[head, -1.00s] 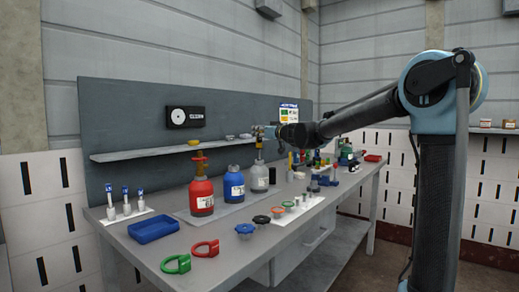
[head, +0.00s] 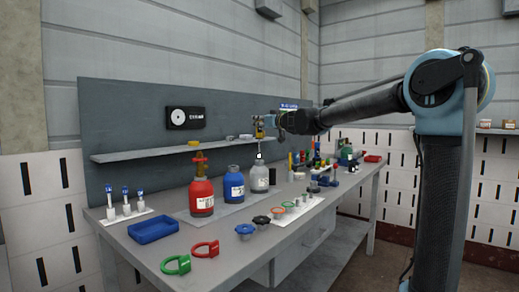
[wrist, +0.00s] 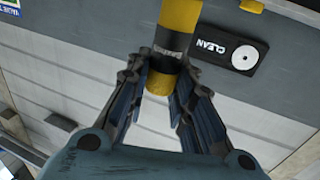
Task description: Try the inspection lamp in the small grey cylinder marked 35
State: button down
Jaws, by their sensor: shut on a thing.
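The small grey cylinder (head: 259,180) stands upright on the bench, right of the blue cylinder (head: 233,187); its marking is too small to read. My gripper (head: 262,124) is above it, shut on the yellow and black handle of the inspection lamp. A thin stem hangs from the handle, with a bright white tip (head: 259,156) at or just above the cylinder's mouth; I cannot tell which. In the wrist view the lamp handle (wrist: 172,42) sits between both fingers of my gripper (wrist: 160,88); its lower end is partly hidden.
A red cylinder (head: 201,197) with a red valve stands at the left. A blue tray (head: 153,230), coloured rings and knobs lie along the front. A shelf (head: 150,154) with small bowls runs behind the cylinders. Several small items crowd the bench's right part.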

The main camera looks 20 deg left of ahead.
jog(key=shift+r, duration=1.8)
dwell(0.4)
